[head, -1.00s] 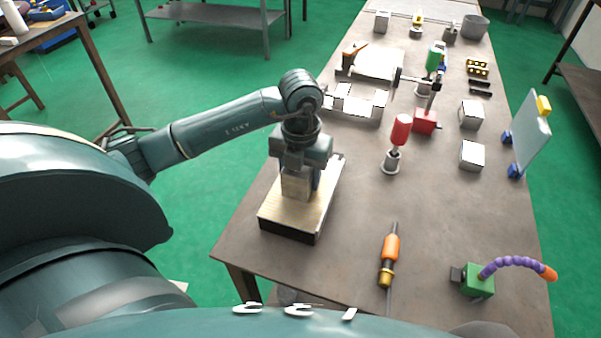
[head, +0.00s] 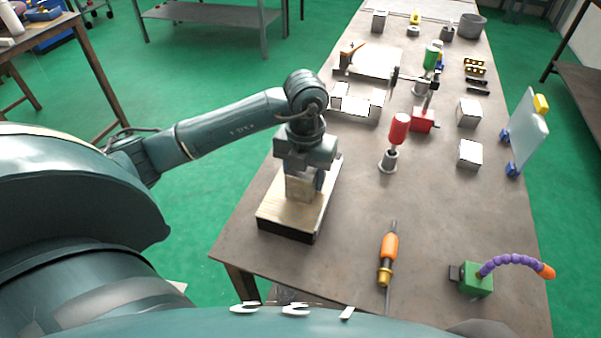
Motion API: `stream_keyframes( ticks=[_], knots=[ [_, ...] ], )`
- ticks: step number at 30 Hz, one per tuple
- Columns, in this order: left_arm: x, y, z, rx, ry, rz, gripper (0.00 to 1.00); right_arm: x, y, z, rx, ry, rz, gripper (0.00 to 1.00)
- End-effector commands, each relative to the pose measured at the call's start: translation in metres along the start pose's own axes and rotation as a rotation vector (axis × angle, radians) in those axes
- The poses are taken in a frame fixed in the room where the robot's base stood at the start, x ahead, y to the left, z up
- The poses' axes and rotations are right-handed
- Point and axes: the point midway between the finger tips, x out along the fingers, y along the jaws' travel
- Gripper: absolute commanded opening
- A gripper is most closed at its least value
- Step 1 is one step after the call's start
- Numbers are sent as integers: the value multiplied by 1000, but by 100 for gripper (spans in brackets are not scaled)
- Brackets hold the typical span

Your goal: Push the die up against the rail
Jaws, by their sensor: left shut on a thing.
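The die, a tan block (head: 299,188), is on or just above the striped top of a flat chuck (head: 276,213) with a dark base, near the table's left edge. My left gripper (head: 311,178) comes down over the die from above and is shut on it. The fingers and wrist hide the die's upper part and the chuck's far side. I cannot clearly pick out the rail; a light strip shows along the chuck's right edge. My right gripper is not in view.
An orange-handled tool (head: 389,247) lies right of the chuck. A red-handled tool (head: 399,130) stands in a holder behind it. A green block with a purple hose (head: 476,279) is at the front right. Bare tabletop lies between them.

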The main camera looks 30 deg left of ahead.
Motion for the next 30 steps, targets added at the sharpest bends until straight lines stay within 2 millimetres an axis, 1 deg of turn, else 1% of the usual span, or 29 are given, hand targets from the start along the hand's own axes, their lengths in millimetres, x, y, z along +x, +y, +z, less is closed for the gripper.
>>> stream_keyframes(
  ticks=[18,30],
  knots=[
    [-1,-20,0,1,-1,-4,0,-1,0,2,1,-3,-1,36],
    [0,-25,-1,5,-1,-11,0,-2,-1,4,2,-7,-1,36]
  ],
)
